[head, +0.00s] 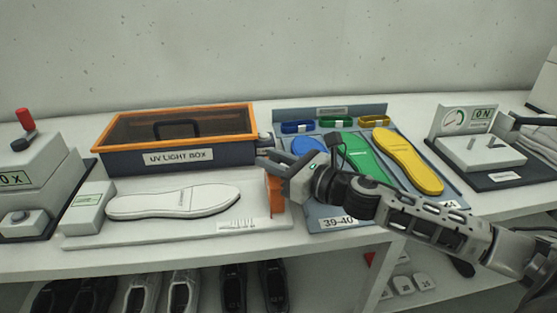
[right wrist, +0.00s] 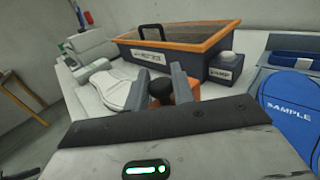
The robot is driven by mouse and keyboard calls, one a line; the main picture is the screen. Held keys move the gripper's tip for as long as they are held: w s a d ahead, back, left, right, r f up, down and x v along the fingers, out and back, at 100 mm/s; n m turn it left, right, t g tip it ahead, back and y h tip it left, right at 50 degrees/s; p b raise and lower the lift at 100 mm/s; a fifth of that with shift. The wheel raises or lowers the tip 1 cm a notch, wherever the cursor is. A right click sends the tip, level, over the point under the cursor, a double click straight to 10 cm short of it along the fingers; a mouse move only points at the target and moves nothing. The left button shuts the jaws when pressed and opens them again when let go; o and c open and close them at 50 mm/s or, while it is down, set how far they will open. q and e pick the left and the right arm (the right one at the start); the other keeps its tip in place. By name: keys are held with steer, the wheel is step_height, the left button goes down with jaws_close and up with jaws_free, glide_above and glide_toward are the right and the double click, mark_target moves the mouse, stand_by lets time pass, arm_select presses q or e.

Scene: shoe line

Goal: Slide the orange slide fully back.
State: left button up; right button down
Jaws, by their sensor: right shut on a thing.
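The orange slide (head: 276,196) stands upright at the right end of a white measuring base (head: 160,236). In the right wrist view, part of the orange slide (right wrist: 188,108) shows behind and beside my fingers, with a black knob (right wrist: 160,92) between them. My right gripper (head: 270,166) is at the top of the slide and shut on its knob; the gripper also shows in the right wrist view (right wrist: 161,86). A white shoe sole (head: 172,201) lies flat on the base, its right end apart from the slide. My left gripper is not in view.
The UV light box (head: 180,158), with an orange-rimmed lid, stands just behind the base. A blue-grey board (head: 325,218) with coloured soles lies close to the right, under my right arm. A white stop block (head: 88,208) stands at the base's left end.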

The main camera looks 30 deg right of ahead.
steer(key=shift+d, duration=0.15)
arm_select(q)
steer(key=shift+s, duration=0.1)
arm_select(e)
steer(key=c, duration=1.2)
jaws_free()
steer(key=shift+s+d, duration=0.1)
steer(key=shift+c, duration=0.2)
steer(key=shift+s+d+f, duration=0.2)
steer(key=shift+s, duration=0.35)
arm_select(q)
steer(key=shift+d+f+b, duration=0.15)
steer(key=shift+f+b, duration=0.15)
steer(key=shift+b, duration=0.55)
arm_select(e)
steer(key=v, duration=1.4)
steer(key=shift+s+r, duration=0.2)
steer(key=shift+s, duration=0.15)
steer(key=shift+s+d, duration=0.1)
steer(key=shift+d, duration=0.05)
